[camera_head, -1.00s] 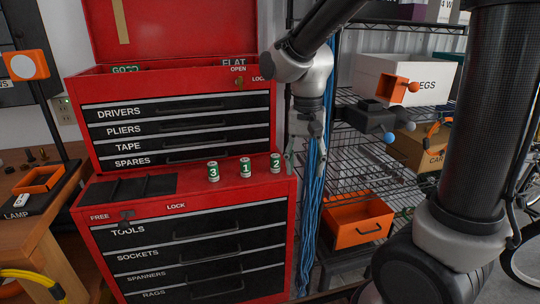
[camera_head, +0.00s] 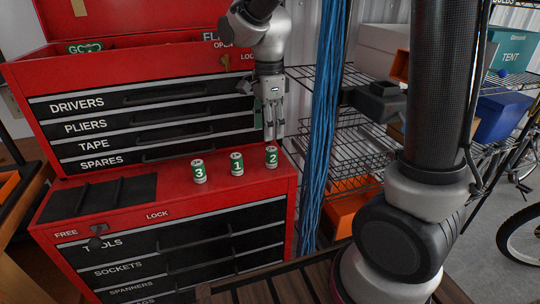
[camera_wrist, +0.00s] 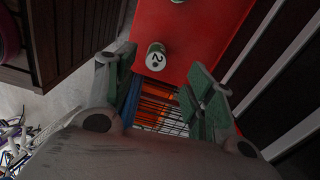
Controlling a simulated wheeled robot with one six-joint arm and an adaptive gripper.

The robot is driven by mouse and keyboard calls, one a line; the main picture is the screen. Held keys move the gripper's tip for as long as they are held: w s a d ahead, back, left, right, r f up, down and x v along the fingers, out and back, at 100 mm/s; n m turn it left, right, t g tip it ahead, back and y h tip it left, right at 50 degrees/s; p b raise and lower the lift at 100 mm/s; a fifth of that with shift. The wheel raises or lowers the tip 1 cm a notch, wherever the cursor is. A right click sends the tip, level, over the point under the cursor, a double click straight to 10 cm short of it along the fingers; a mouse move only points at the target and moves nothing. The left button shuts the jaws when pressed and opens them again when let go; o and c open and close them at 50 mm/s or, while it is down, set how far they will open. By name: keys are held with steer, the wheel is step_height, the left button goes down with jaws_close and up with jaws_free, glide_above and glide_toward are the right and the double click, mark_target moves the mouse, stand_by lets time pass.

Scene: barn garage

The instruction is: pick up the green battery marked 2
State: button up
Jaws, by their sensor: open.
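The green battery marked 2 (camera_head: 271,157) stands upright on the red tool chest's ledge (camera_head: 225,196), at the right end of a row of three. My gripper (camera_head: 275,136) is above and just behind it in the head view, pointing down, with its fingers apart. In the wrist view the battery (camera_wrist: 156,56) shows its white top with a 2, beyond the fingertips and between their lines. My open gripper (camera_wrist: 160,75) holds nothing. The battery marked 1 (camera_head: 236,164) and the battery marked 3 (camera_head: 198,171) stand to its left.
The upper drawer cabinet (camera_head: 150,120) rises behind the batteries. Blue cables (camera_head: 328,110) hang just right of the chest. A wire shelf (camera_head: 340,150) stands behind them. A black slotted tray (camera_head: 100,198) lies on the ledge at left. A slatted wooden surface (camera_head: 280,288) is in front.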

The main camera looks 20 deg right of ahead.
mark_target(271, 148)
steer(key=shift+f+m, duration=0.25)
steer(key=shift+m, duration=0.25)
steer(key=f, duration=0.7)
steer(key=shift+s+d+f, duration=0.15)
steer(key=shift+d+f, duration=0.05)
steer(key=shift+d, duration=0.2)
steer(key=shift+c, duration=0.4)
jaws_close()
